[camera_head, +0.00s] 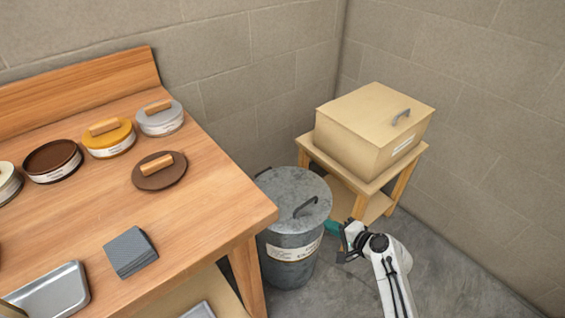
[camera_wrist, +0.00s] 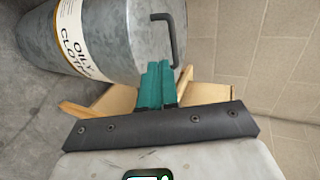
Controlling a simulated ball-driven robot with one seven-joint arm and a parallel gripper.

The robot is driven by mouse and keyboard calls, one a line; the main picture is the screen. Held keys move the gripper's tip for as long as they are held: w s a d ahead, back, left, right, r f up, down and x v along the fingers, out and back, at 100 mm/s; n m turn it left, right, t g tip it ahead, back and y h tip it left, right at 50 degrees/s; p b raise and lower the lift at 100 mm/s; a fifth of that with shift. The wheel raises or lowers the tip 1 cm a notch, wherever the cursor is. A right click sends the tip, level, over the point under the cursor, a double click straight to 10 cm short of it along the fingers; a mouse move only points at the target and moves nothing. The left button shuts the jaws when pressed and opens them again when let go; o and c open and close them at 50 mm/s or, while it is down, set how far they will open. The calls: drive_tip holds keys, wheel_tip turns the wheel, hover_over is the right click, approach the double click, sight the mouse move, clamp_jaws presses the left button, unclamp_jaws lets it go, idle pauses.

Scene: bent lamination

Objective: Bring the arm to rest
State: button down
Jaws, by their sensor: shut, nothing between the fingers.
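My gripper (camera_head: 334,229) is at the lower right of the head view, in front of the low wooden stand and beside the metal bin. Its green fingers (camera_wrist: 157,85) are together in the wrist view, with nothing between them. My white arm reaches up from the bottom edge of the head view. The grey metal bin (camera_head: 286,244) has its lid on, with dark handles. In the wrist view the bin (camera_wrist: 105,38) appears tilted, and its label reads "OILY CLOTHS" in part.
A wooden workbench (camera_head: 215,225) fills the left, with several round tins, a loose brown lid (camera_head: 159,171), a dark grey stack (camera_head: 130,252) and a metal tray (camera_head: 52,291). A closed tan box (camera_head: 365,140) sits on the stand (camera_head: 345,200) in the corner. Floor (camera_head: 450,275) at right is clear.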

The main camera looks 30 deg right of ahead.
drive_tip(key=shift+a, duration=0.1)
drive_tip(key=s+a+r+n+g+y+p, duration=0.1)
drive_tip(key=s+a+n+g+y+p, duration=0.1)
drive_tip(key=s+a+n+g, duration=0.35)
drive_tip(key=s+a+r+n+g+h+p, duration=0.1)
drive_tip(key=s+r+n, duration=0.4)
drive_tip(key=s, duration=0.6)
drive_tip(key=s+a+r+n+g+h+p, duration=0.2)
drive_tip(key=s+r+n+g+h, duration=0.1)
drive_tip(key=s, duration=0.9)
drive_tip(key=shift+s+a+r+n+g+h, duration=0.15)
drive_tip(key=shift+s+r+n+g+h, duration=0.2)
drive_tip(key=shift+r+n+g, duration=0.65)
